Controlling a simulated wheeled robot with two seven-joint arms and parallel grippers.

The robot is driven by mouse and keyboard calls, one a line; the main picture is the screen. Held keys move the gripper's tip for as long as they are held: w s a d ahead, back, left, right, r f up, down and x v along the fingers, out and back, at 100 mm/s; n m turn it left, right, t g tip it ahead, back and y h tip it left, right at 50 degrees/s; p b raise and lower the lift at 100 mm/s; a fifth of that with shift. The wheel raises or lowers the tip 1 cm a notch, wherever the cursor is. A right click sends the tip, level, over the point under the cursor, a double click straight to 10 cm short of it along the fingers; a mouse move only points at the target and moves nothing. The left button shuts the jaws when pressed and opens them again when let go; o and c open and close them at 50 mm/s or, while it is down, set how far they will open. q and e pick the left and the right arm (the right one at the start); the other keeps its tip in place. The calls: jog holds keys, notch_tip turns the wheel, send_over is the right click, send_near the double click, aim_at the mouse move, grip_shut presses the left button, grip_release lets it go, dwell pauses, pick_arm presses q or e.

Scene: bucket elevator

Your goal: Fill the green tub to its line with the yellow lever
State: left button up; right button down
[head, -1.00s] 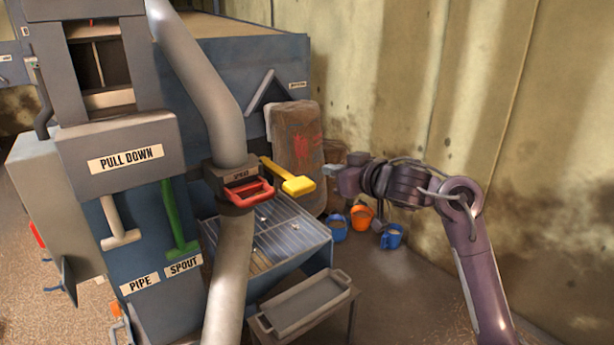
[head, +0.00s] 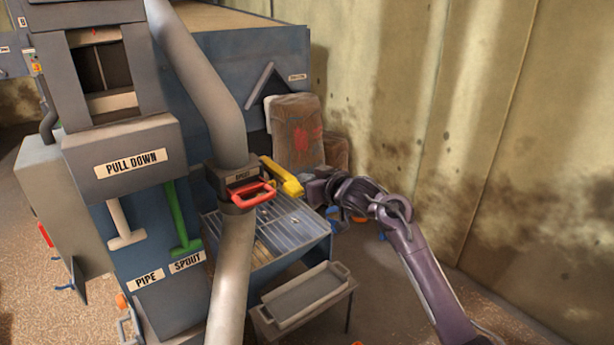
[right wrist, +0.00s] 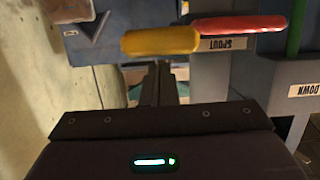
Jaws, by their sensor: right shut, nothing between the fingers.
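The yellow lever (head: 285,180) sticks out from the SPOUT fitting on the grey pipe, beside a red handle (head: 255,194). My right gripper (head: 307,188) is shut and empty, close to the lever's free end. In the right wrist view the yellow lever (right wrist: 160,41) lies crosswise just beyond the shut fingertips (right wrist: 158,72). I cannot tell whether they touch it. The red handle also shows there (right wrist: 240,23). I see no green tub in either view. My left gripper is out of view.
A slatted grate (head: 290,240) lies below the lever, with a grey tray (head: 305,297) on a low stand in front. A PULL DOWN panel (head: 125,190), a white handle (head: 123,225) and a green handle (head: 180,220) are at left. Brown sacks (head: 297,130) stand behind my gripper.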

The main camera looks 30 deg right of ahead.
jog(key=shift+f, duration=0.25)
